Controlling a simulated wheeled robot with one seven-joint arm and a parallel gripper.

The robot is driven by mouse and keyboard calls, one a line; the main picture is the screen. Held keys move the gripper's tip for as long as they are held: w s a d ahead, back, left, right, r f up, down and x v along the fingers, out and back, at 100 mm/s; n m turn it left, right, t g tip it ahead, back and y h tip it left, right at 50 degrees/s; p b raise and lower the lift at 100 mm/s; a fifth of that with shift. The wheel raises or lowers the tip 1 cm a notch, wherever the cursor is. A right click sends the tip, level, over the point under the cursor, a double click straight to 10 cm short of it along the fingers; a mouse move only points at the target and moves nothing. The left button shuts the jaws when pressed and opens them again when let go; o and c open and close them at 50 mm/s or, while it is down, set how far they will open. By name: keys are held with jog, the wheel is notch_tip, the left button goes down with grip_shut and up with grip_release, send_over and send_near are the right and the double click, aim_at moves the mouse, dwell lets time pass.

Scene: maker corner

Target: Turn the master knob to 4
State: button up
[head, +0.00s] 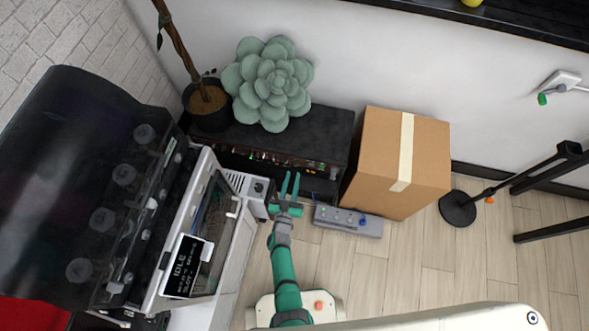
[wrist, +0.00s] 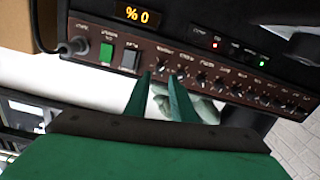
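A dark brown amplifier panel (wrist: 215,65) fills the upper part of the wrist view, with a row of several black knobs. The labels are too small and blurred to tell which one is the master knob. The knob nearest my fingertips (wrist: 163,66) is at the left end of the row, and its setting is not readable. An orange display (wrist: 137,14) shows "% 0". My gripper (wrist: 160,76) has its two green fingers a little apart, with nothing seen held between them. In the head view my gripper (head: 291,174) is in front of the dark cabinet (head: 325,128).
A green switch (wrist: 106,52) and a grey switch (wrist: 129,59) sit left of the knobs. A cardboard box (head: 425,160) stands right of the cabinet. A machine with an "IDLE" screen (head: 187,266) is close on the left. A grey pedal unit (head: 345,221) lies on the floor.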

aim_at(296, 165)
jog(key=shift+x, duration=2.35)
jog(key=shift+s, duration=0.1)
grip_shut()
